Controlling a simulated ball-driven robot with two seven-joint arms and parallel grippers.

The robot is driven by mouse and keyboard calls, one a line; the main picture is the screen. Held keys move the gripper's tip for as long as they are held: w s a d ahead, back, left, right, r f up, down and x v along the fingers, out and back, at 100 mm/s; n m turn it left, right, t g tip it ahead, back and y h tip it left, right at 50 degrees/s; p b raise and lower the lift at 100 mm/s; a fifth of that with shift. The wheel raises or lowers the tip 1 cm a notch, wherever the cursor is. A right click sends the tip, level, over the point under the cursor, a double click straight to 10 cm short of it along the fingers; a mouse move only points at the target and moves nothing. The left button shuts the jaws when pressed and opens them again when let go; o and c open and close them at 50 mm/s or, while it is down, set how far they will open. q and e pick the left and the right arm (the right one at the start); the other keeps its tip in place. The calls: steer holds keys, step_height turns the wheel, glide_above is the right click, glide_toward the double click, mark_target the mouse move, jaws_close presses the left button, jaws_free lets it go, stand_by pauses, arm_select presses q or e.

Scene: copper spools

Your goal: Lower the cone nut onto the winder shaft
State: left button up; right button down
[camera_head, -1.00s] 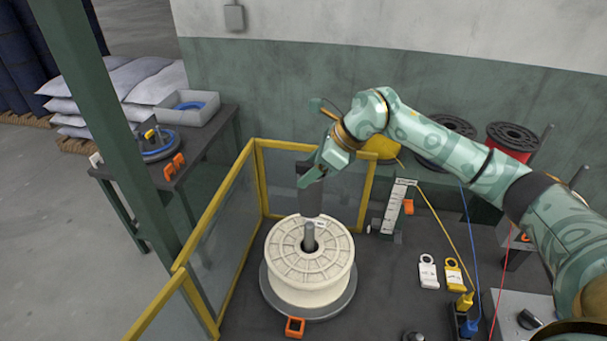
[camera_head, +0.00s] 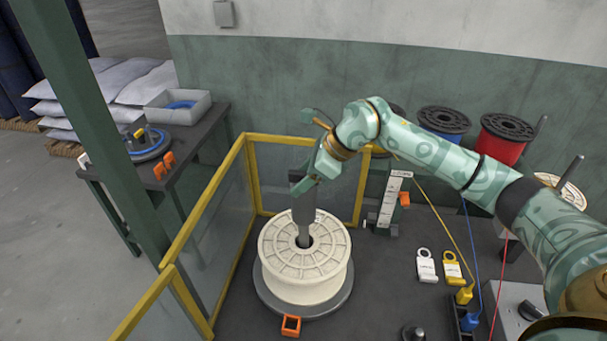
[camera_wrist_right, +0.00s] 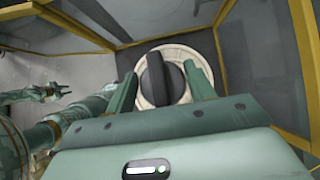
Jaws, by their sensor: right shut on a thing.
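My right gripper (camera_head: 304,184) is shut on the dark grey cone nut (camera_head: 303,210), which hangs over the middle of the cream spool (camera_head: 304,277). In the right wrist view the nut (camera_wrist_right: 164,78) stands between the two fingers, with the spool (camera_wrist_right: 196,72) behind it. The grey winder shaft (camera_head: 304,239) sticks up from the spool's centre hole. The nut's lower end meets the shaft's top in the head view; whether they touch I cannot tell. My left gripper (camera_wrist_right: 45,91) shows small in the right wrist view, its fingers apart, away from the spool.
A yellow-framed guard (camera_head: 247,190) stands left of and behind the spool. An orange clip (camera_head: 291,326) lies at the front of the round base (camera_head: 337,303). White and yellow tags (camera_head: 426,268), cables and a control box (camera_head: 520,310) are to the right. Blue and red reels (camera_head: 505,140) stand behind.

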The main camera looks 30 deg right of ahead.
stand_by(0.3)
steer(key=shift+f+b, duration=1)
steer(key=shift+f, duration=0.7)
steer(key=shift+f+b, duration=0.95)
steer(key=shift+f, duration=0.9)
steer(key=shift+f+b, duration=0.8)
steer(key=shift+f, duration=0.5)
steer(key=shift+c, duration=2.3)
jaws_free()
